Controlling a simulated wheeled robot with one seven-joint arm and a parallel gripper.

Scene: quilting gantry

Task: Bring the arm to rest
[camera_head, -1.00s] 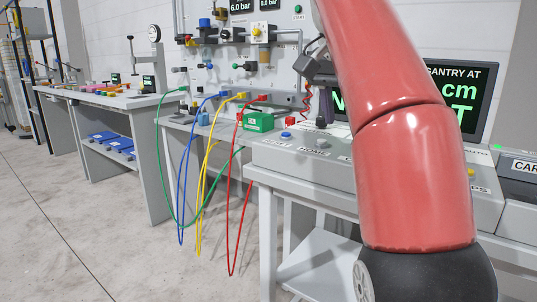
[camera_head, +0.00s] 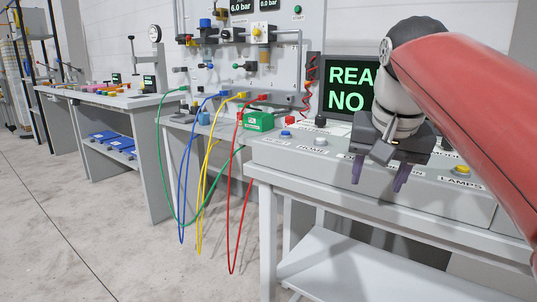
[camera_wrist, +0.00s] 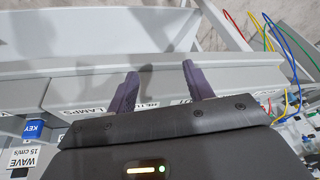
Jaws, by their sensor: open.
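My gripper (camera_head: 379,174) is open and empty in the head view, with its two purple fingers pointing down over the front part of the grey control console (camera_head: 300,158). The fingers also show spread apart in the wrist view (camera_wrist: 160,88), with nothing between them. My red arm reaches in from the right edge and hides part of the console and of the screen (camera_head: 347,88) behind it.
Several buttons, including a blue one (camera_head: 286,134) and a yellow one (camera_head: 461,170), sit on the console. Green, blue, yellow and red hoses (camera_head: 232,230) hang left of it. A green box (camera_head: 258,121) stands behind. The floor (camera_head: 60,230) at left is clear.

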